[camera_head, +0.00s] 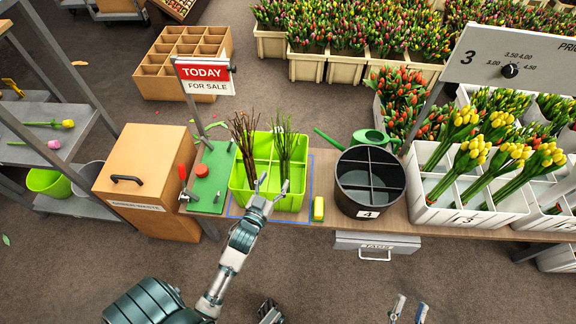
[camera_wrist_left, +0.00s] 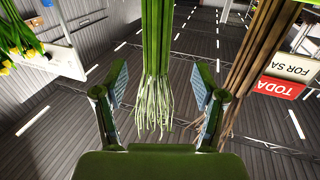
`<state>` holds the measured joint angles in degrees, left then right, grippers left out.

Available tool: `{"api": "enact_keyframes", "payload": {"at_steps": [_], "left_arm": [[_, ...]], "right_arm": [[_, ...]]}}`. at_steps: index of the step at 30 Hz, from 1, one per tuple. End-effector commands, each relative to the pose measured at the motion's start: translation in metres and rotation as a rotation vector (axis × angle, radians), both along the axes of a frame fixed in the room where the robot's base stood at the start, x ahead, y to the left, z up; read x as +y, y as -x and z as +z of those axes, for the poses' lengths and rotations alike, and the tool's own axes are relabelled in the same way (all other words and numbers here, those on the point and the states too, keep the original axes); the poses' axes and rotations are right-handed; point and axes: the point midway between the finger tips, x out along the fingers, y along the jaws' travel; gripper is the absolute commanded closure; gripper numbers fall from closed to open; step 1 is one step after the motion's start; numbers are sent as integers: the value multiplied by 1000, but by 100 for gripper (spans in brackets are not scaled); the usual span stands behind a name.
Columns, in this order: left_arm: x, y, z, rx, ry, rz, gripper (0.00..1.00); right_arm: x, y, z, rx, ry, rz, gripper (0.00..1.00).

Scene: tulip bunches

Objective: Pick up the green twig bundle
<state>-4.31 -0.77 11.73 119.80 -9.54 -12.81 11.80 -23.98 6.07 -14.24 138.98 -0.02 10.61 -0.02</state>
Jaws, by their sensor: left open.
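The green twig bundle (camera_head: 286,146) stands upright in the right part of a lime-green divided crate (camera_head: 241,198). My left gripper (camera_head: 271,185) is open at the front of the crate, just below and in front of the bundle. In the left wrist view the green twig bundle (camera_wrist_left: 157,45) shows between the two spread fingers of my left gripper (camera_wrist_left: 160,80), with a gap on both sides. Its pale lower ends show there. My right gripper (camera_head: 409,308) is at the bottom edge, its two fingertips apart and empty, far from the crate.
A brown twig bundle (camera_head: 245,138) stands in the crate's left part, and it shows at right in the left wrist view (camera_wrist_left: 255,65). A yellow block (camera_head: 318,208), a black divided bucket (camera_head: 369,205) and a green watering can (camera_head: 368,137) are to the right. A sale sign (camera_head: 205,77) rises behind left.

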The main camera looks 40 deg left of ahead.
Motion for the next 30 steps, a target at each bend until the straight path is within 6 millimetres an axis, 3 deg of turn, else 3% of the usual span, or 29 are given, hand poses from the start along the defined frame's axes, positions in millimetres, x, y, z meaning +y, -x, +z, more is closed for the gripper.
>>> {"api": "enact_keyframes", "payload": {"at_steps": [3,11,19,29,30], "left_arm": [[5,-20,-2,1,-2,-1,30],[8,-39,-1,1,-1,-1,30],[14,-76,-1,3,-1,-1,30],[16,-82,2,1,0,-1,30],[16,-82,2,1,0,-1,40]], "right_arm": [[-1,5,7,-76,-25,-1,60],[-2,14,19,-175,-58,-3,60],[-8,39,38,-388,-132,-8,60],[-9,45,44,-437,-147,-10,60],[-9,45,44,-436,-147,-10,60]]}}
